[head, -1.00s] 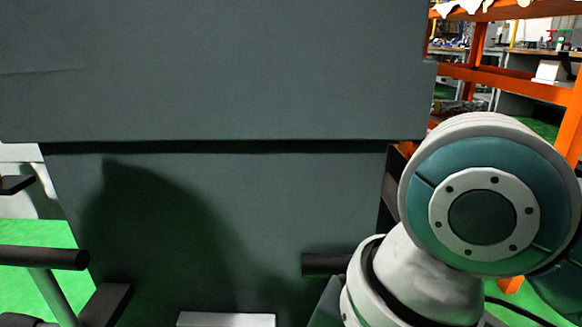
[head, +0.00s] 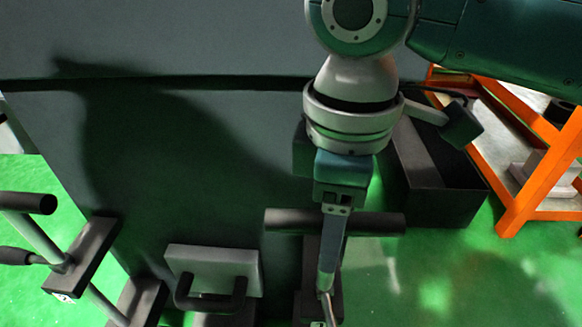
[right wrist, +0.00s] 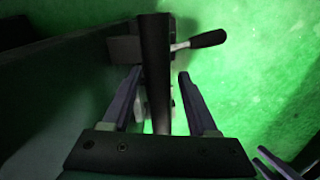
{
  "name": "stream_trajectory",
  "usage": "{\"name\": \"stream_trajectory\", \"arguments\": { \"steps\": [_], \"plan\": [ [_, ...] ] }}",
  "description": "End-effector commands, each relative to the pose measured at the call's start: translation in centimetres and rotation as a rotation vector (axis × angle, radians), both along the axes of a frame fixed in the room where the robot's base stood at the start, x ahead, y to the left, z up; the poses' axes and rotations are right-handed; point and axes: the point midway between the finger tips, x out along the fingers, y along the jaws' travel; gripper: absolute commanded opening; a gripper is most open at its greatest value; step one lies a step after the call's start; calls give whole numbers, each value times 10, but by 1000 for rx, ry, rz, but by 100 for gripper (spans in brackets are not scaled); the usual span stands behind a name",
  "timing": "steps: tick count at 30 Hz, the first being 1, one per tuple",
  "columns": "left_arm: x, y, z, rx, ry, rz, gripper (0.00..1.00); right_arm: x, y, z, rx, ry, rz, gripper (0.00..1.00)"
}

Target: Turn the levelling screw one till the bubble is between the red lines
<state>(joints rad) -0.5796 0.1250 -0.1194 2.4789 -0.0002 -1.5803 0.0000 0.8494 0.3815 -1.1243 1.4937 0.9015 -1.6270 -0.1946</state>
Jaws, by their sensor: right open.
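My right gripper (head: 328,290) points down beside the dark machine front, its near finger crossing in front of a black bar handle (head: 380,224). In the right wrist view the fingers of my right gripper (right wrist: 158,95) are apart, and a long black bar (right wrist: 155,60) lies in line between them, closer to the left finger. I cannot tell if it is touched. A similar black bar (head: 28,203) on a grey rod stands at the far left. I cannot tell which handle belongs to levelling screw one. No bubble or red lines are visible.
A grey plate (head: 212,262) with a black loop handle stands low at the machine front (head: 200,160). A dark open bin (head: 440,190) and an orange rack (head: 545,175) are at right. A lever with a black knob (right wrist: 208,39) shows beyond the bar. Green floor (head: 430,280) is clear.

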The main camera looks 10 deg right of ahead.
Motion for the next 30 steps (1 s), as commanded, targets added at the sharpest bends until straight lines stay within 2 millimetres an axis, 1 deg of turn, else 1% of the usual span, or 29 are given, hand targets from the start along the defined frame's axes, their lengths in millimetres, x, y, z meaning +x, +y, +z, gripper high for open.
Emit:
{"name": "stream_trajectory", "arguments": {
  "steps": [1,3,6,9,16,17,30],
  "plan": [
    [0,0,-11,0,0,0,50,0,0,-14,0,1,-1,60],
    [0,0,-16,0,0,0,50,0,0,-23,0,1,-1,60],
    [0,0,-21,0,0,0,50,0,0,-31,1,0,0,60],
    [0,0,-22,-1,-1,0,50,0,0,-34,0,0,0,60],
    [0,-1,-21,-5,0,3,50,0,0,-34,1,0,0,60],
    [0,-2,-21,-7,-1,3,50,0,0,-34,1,0,0,58],
    [0,-3,-21,-10,0,5,50,0,0,-33,0,-1,-1,9]
  ]
}}
